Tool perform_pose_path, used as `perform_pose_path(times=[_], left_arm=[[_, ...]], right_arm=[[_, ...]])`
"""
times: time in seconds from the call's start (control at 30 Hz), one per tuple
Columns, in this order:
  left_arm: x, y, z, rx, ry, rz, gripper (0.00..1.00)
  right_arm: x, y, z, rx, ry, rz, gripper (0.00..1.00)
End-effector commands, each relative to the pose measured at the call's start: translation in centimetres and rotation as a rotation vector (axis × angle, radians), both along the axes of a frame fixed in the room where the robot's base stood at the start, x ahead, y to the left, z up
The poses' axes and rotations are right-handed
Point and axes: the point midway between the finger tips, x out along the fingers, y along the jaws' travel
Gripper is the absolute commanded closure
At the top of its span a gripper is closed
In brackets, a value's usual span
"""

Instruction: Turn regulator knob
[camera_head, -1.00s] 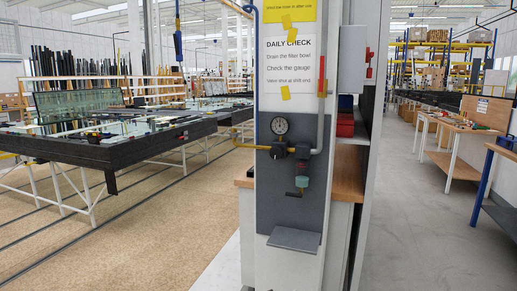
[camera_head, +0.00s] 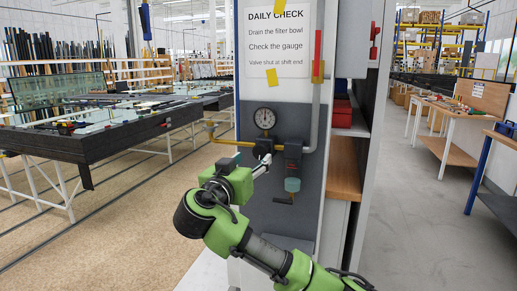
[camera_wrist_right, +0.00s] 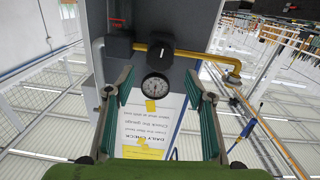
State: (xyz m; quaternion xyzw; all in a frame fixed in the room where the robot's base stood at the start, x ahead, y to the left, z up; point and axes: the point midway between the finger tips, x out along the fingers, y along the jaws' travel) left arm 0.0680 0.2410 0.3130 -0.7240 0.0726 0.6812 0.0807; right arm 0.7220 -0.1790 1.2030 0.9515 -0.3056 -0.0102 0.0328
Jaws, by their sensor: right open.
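The black round regulator knob (camera_head: 262,148) is on the grey panel (camera_head: 300,215) of the column, just below the pressure gauge (camera_head: 265,118). In the right wrist view, where the scene is upside down, the knob (camera_wrist_right: 160,58) shows with a white mark on its face. My right gripper (camera_head: 264,164) is in front of the panel, at the knob's lower edge. In the wrist view its fingers (camera_wrist_right: 159,76) are spread wide and empty. The knob lies just beyond the fingertips, roughly centred between them; contact cannot be told. My left gripper is not in view.
A yellow pipe (camera_head: 225,140) enters from the left, and a grey pipe (camera_head: 318,120) with a red handle rises at right. A small shelf (camera_head: 288,243) juts out below.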

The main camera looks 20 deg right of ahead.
Motion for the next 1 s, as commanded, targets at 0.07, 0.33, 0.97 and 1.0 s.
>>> perform_pose_path(times=[0.07, 0.33, 0.97, 1.0], left_arm=[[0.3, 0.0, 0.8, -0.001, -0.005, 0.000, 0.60], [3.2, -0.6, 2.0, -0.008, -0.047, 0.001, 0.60], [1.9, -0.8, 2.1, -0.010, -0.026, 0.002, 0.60], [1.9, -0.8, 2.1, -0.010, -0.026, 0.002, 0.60]], right_arm=[[1.4, -1.2, 0.4, -0.002, 0.001, -0.005, 0.51], [4.9, -3.5, 0.2, -0.001, 0.001, -0.001, 0.51], [5.9, -4.1, 0.0, 0.001, 0.001, 0.001, 0.89], [5.9, -4.1, 0.0, 0.001, 0.001, 0.001, 0.89]])
